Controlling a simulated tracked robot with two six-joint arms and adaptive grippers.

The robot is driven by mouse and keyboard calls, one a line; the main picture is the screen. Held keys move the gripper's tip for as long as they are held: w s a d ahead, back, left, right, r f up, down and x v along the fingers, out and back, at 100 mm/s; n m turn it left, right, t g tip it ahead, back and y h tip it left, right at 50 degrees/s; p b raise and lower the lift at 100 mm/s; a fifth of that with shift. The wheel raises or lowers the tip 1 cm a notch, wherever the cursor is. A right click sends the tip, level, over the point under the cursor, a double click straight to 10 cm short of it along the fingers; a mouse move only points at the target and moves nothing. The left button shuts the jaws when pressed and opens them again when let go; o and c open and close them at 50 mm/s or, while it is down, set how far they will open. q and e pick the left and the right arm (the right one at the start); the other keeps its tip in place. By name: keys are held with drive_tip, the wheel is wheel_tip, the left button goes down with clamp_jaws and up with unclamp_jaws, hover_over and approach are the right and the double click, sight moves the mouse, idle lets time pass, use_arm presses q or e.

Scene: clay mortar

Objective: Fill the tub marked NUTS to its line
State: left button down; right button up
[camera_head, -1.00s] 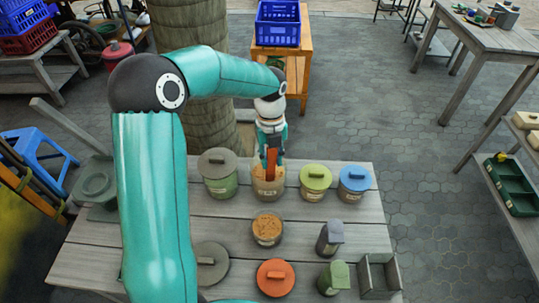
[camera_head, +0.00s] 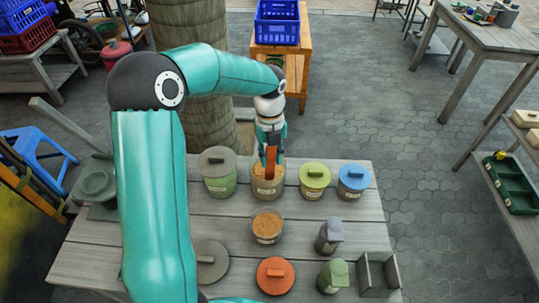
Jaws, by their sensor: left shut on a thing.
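My left gripper (camera_head: 271,146) points down over the back open tub (camera_head: 267,190). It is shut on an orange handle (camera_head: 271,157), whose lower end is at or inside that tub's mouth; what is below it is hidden. The back tub holds brown, grainy contents and has a label too small to read. In front of it stands a second open tub (camera_head: 266,238) with similar brown contents and a pale label. I cannot tell which tub is marked NUTS, and no fill line can be made out. My right gripper is not in view.
Lidded tubs in grey-green (camera_head: 219,185), lime (camera_head: 315,191) and blue (camera_head: 353,191) flank the back tub. A grey lid (camera_head: 218,276) and an orange lid (camera_head: 275,289) lie in front. Small dark (camera_head: 328,242) and green (camera_head: 332,280) containers and a grey box (camera_head: 393,270) stand at right.

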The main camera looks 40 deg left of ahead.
use_arm(q)
wheel_tip(320, 180, up, 8)
drive_tip(key=p, duration=0.5)
drive_tip(key=shift+r, duration=1.45)
drive_tip(key=shift+s+a, duration=0.1)
